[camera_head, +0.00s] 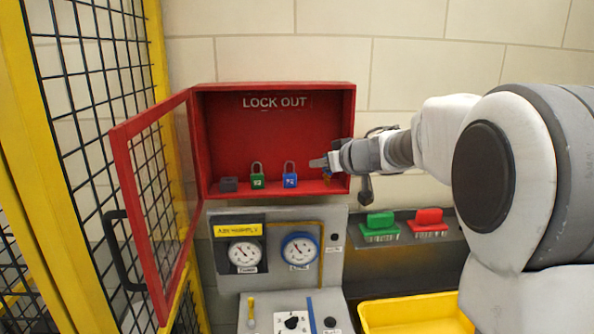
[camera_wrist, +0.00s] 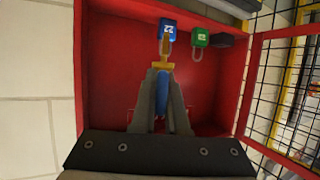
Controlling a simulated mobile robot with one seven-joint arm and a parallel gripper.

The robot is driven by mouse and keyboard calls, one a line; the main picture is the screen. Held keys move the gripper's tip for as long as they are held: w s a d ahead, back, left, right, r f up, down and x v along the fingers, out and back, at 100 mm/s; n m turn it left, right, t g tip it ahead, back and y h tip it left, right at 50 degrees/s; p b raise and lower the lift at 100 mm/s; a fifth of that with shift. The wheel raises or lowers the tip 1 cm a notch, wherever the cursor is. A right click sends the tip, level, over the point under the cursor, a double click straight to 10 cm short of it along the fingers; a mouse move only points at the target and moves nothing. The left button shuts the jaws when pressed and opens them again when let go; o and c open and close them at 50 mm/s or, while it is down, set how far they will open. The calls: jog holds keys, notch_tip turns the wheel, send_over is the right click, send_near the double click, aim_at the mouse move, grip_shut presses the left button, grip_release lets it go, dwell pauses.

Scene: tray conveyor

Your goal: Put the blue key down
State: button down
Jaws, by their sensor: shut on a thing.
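My gripper (camera_wrist: 162,75) is shut on the blue key (camera_wrist: 162,98), whose blue part lies between the fingers, with a brass-coloured part past the tips. In the head view my gripper (camera_head: 322,163) is inside the right part of the open red lock-out box (camera_head: 273,88). The key is small and partly hidden there. A blue padlock (camera_head: 290,181) stands upright on the box floor, left of my gripper. In the wrist view the key's brass end overlaps the shackle of the blue padlock (camera_wrist: 168,30); I cannot tell whether they touch.
A green padlock (camera_head: 257,181) and a dark block (camera_head: 229,184) stand further left in the box. The red-framed door (camera_head: 124,180) is swung open at left.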

jog(key=w+p, duration=0.1)
jog(key=w, duration=0.7)
jog(key=w+f+p, duration=0.1)
jog(key=w, duration=0.3)
jog(key=shift+w+p, duration=0.2)
jog(key=shift+p, duration=0.1)
jog(key=shift+s+f, duration=0.1)
jog(key=shift+f, duration=0.55)
notch_tip(320, 180, down, 4)
jog(key=shift+f+b, duration=0.1)
jog(key=shift+b, duration=0.95)
jog(key=shift+w+f, duration=0.25)
jog(key=shift+f, duration=0.05)
jog(key=shift+f, duration=0.15)
jog(key=c, duration=0.9)
grip_release()
